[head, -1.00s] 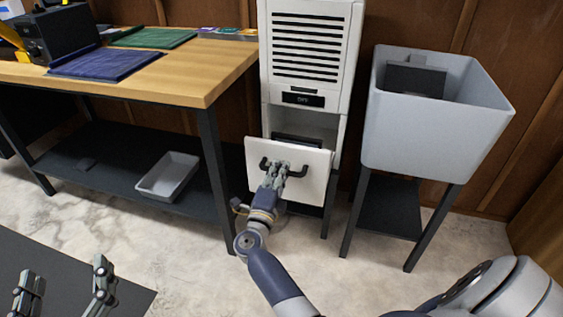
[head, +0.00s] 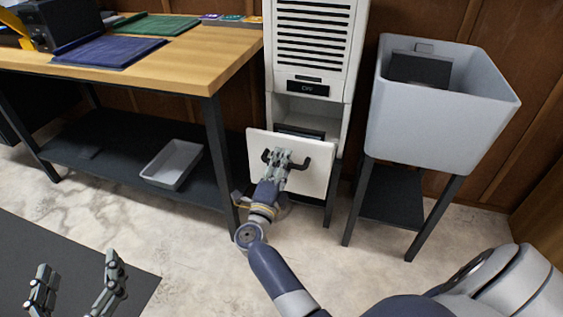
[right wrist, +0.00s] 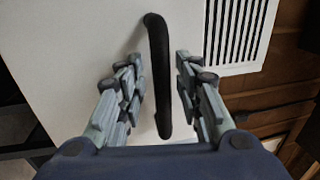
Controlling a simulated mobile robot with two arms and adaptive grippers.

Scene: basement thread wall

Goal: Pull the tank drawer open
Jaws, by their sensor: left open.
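The tank drawer (head: 318,178) has a white front panel with a black handle (head: 302,164) and stands out from the lower part of the tall white cabinet (head: 350,75). An open gap with a dark interior shows above the panel. My right gripper (head: 283,155) is at the middle of the handle. In the right wrist view its fingers (right wrist: 160,68) are spread on either side of the handle (right wrist: 158,85), with a visible gap on each side. My left gripper (head: 78,260) is open and empty, low at the left, far from the drawer.
A wooden-topped workbench (head: 190,65) with a dark lower shelf stands left of the cabinet; a grey tray (head: 172,165) lies on that shelf. A grey sink on legs (head: 430,130) stands close on the right. Pale floor (head: 190,230) before the drawer is clear apart from my arm.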

